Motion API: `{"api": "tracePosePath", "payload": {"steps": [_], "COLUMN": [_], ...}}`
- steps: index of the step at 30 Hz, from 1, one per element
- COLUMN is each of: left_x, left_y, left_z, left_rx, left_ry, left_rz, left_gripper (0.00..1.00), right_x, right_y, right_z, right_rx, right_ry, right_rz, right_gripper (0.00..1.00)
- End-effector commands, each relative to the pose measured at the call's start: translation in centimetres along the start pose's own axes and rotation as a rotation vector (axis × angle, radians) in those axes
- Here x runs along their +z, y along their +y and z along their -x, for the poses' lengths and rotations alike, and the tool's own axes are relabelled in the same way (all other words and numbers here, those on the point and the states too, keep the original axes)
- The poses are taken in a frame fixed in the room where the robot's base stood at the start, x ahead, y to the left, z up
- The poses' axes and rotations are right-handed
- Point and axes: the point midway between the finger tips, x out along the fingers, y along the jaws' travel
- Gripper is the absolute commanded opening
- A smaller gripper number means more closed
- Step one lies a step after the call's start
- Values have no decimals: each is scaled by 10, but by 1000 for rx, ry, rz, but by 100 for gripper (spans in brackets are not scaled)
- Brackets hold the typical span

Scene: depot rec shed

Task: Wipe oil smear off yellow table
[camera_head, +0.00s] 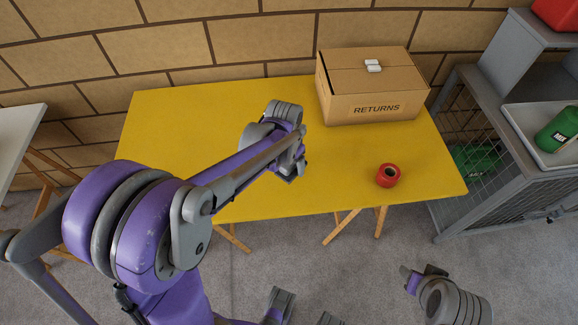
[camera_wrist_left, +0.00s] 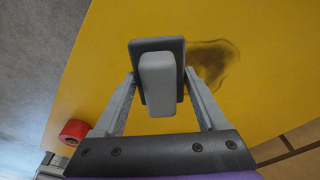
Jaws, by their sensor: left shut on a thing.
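The yellow table (camera_head: 180,125) stands against the brick wall. A dark oil smear (camera_wrist_left: 215,60) shows on its top in the left wrist view, with a ring-like darker edge. In the head view I cannot see the smear; my left arm covers part of the table. My left gripper (camera_head: 294,168) is over the table's middle, shut on a light grey block with a dark pad (camera_wrist_left: 177,48), seen in the left wrist view. The pad is right beside the smear and may cover its edge. I cannot tell whether it touches the table.
A cardboard RETURNS box (camera_head: 340,110) with small white items on top stands at the table's back right. A red tape roll (camera_head: 388,175) lies near the front right edge. A grey wire-sided cabinet (camera_head: 490,170) stands at the right. The table's left part is clear.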

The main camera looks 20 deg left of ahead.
Motion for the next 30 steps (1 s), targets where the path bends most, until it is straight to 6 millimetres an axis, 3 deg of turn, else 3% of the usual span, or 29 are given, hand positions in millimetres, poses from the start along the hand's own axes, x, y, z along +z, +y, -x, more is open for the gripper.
{"api": "tracePosePath", "payload": {"steps": [10, 26, 30], "left_x": [-11, -11, -22], "left_y": [1, 1, 4], "left_z": [26, 26, 10], "left_rx": [0, 0, -6], "left_ry": [0, 0, -1], "left_rz": [1, 1, 49], "left_gripper": [14, 14, 14], "right_x": [-13, -12, -12], "right_y": [0, 0, 0], "right_z": [16, 16, 16], "right_rx": [0, 0, 0], "right_ry": [9, 9, 9], "right_rz": [0, 0, 0], "right_gripper": [50, 50, 50]}}
